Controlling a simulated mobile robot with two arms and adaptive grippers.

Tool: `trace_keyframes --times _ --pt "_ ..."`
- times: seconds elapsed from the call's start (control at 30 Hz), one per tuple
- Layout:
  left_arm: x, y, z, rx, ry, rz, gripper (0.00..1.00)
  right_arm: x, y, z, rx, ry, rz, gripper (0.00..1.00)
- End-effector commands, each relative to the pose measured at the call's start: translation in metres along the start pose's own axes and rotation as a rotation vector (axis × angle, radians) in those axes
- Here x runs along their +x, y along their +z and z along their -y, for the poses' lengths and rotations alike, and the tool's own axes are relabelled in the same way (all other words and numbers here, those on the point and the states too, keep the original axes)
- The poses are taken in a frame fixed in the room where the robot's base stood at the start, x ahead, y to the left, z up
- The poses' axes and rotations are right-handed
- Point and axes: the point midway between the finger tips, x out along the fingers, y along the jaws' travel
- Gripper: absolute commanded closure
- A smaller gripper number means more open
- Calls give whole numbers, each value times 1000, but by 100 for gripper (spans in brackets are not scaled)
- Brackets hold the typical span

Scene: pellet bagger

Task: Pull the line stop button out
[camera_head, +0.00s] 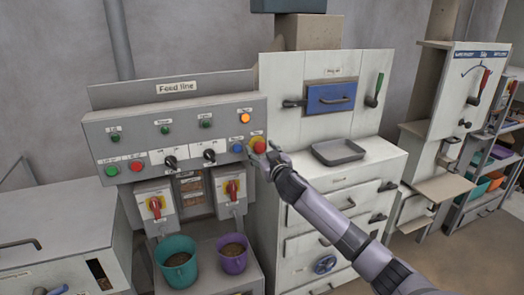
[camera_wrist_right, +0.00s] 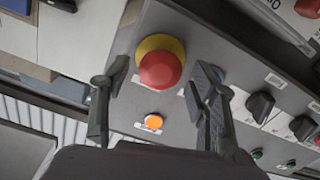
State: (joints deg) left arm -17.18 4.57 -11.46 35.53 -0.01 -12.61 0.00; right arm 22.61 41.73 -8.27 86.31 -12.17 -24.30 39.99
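The line stop button (camera_head: 259,145) is a red mushroom head on a yellow collar at the right end of the grey Feed line panel (camera_head: 222,112). In the right wrist view the red button (camera_wrist_right: 160,70) sits between the two fingers, a little beyond their tips. My right gripper (camera_wrist_right: 158,84) is open, with a gap on both sides of the button. In the head view my right gripper (camera_head: 268,160) is right in front of the panel's right end. Whether the button is pushed in or out I cannot tell. My left gripper is not in view.
An orange lamp (camera_head: 244,118) is lit above the button, and a blue button (camera_head: 237,147) sits close on its left. Black knobs (camera_head: 209,155) are farther left. A teal bucket (camera_head: 176,262) and a purple bucket (camera_head: 232,255) stand below. A grey tray (camera_head: 338,151) lies on the right cabinet.

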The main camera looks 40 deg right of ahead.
Motion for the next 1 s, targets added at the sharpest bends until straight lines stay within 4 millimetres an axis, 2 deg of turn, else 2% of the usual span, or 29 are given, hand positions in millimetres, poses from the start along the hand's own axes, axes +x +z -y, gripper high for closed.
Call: trace_keyframes --times 0.27,0.43,0.8,1.0 --pt "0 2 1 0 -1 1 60 0 -1 -1 0 1 -1 44" --pt "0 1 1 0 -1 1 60 -11 1 0 0 0 0 44" --pt "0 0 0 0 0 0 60 -81 2 1 0 -2 2 44" --pt "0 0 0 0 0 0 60 -109 1 1 1 -1 1 44"
